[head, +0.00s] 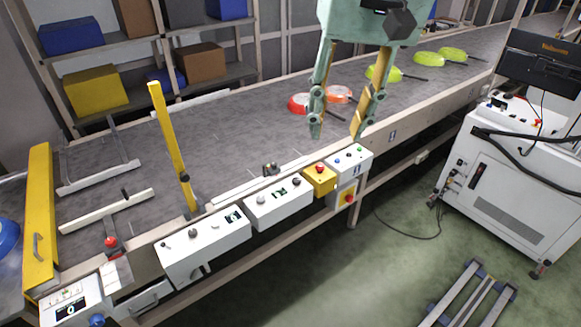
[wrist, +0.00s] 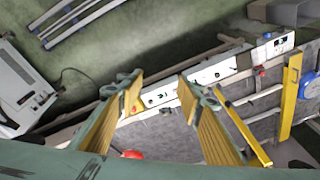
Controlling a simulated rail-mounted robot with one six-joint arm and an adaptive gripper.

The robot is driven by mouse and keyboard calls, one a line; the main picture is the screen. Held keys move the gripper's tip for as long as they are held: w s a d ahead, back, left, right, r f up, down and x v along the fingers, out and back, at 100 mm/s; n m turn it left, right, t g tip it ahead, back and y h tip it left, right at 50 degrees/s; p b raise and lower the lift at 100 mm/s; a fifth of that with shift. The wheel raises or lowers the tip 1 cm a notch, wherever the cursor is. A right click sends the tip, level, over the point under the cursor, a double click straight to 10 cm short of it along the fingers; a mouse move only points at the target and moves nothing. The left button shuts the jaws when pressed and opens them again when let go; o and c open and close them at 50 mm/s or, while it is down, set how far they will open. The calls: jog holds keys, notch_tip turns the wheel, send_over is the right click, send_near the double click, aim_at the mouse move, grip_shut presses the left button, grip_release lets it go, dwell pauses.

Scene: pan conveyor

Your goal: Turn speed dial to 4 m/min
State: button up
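A white control box (head: 75,303) at the bottom left of the head view has a dark display that seems to read 0 and a blue knob (head: 97,320). The same box (wrist: 287,44) and its blue knob (wrist: 267,35) are at the upper right of the wrist view. Two more white panels, a left one (head: 203,245) and a right one (head: 278,203), carry small dark knobs and green displays. Their dial labels are too small to read. My gripper (head: 338,125) is open and empty, above the conveyor's near side; its spread fingers (wrist: 160,88) show in the wrist view.
The conveyor (head: 225,145) carries red pans (head: 299,103) and green pans (head: 453,54). A yellow post (head: 172,145) stands up between my gripper and the display box. A yellow emergency-stop box (head: 319,181) and button panel (head: 350,158) are near my gripper. A white cabinet (head: 505,185) stands right.

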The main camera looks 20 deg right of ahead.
jog(key=w+d+f+m+g, duration=0.1)
jog(key=w+d+f+m, duration=0.15)
jog(key=w, duration=1.35)
jog(key=m+g+y, duration=0.2)
jog(key=m+g, duration=0.1)
jog(key=m, duration=0.1)
send_over(297, 179)
jog(key=s+d, duration=0.1)
jog(key=s, duration=0.3)
notch_tip(297, 179, down, 19)
jog(key=w+d+f+m, duration=0.1)
jog(key=w+d+f, duration=0.1)
jog(key=f, duration=0.6)
jog(key=w+d+f+m+g+y, duration=0.1)
jog(key=w+f, duration=0.4)
jog(key=f, duration=0.3)
jog(key=shift+w+d, duration=0.25)
jog(key=shift+d, duration=0.15)
jog(key=shift+f, duration=0.1)
jog(key=shift+b+x, duration=1.15)
jog(key=shift+x, duration=5.7)
jog(key=shift+w+a, duration=0.1)
jog(key=shift+a, duration=0.05)
